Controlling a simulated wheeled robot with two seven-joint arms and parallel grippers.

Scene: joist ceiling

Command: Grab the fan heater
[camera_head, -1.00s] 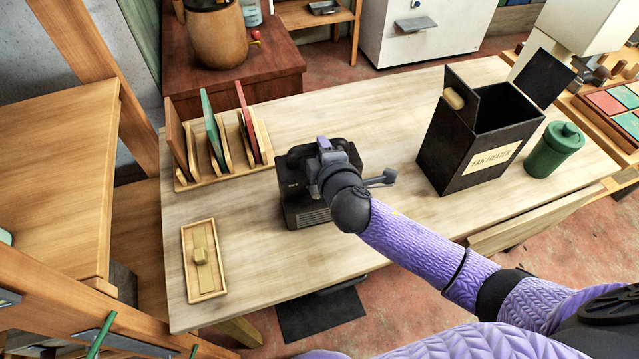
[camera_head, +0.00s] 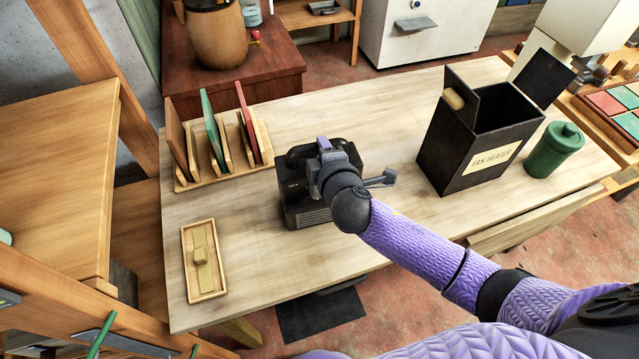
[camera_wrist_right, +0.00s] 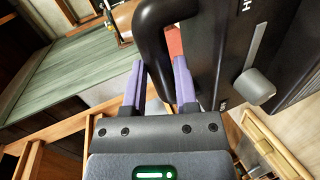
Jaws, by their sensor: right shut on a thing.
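The fan heater (camera_head: 303,211) is a dark boxy unit with a top handle, at the middle of the pale worktable. My right gripper (camera_head: 324,152) is over its top, and my wrist covers part of it. In the right wrist view, the heater's dark body (camera_wrist_right: 212,50) fills the upper right. There my right gripper (camera_wrist_right: 160,68) has its two purple fingers on either side of the black handle (camera_wrist_right: 151,42), shut on it. The heater appears to be at table level; whether its base touches the table is hard to tell. My left gripper is not in view.
A black open box labelled "FAN HEATER" (camera_head: 448,158) stands to the right, with a green lidded cup (camera_head: 554,151) beside it. A wooden rack (camera_head: 226,171) with upright boards is at the back left. A small wooden tray (camera_head: 188,268) lies front left. Bare tabletop (camera_head: 395,125) separates heater and box.

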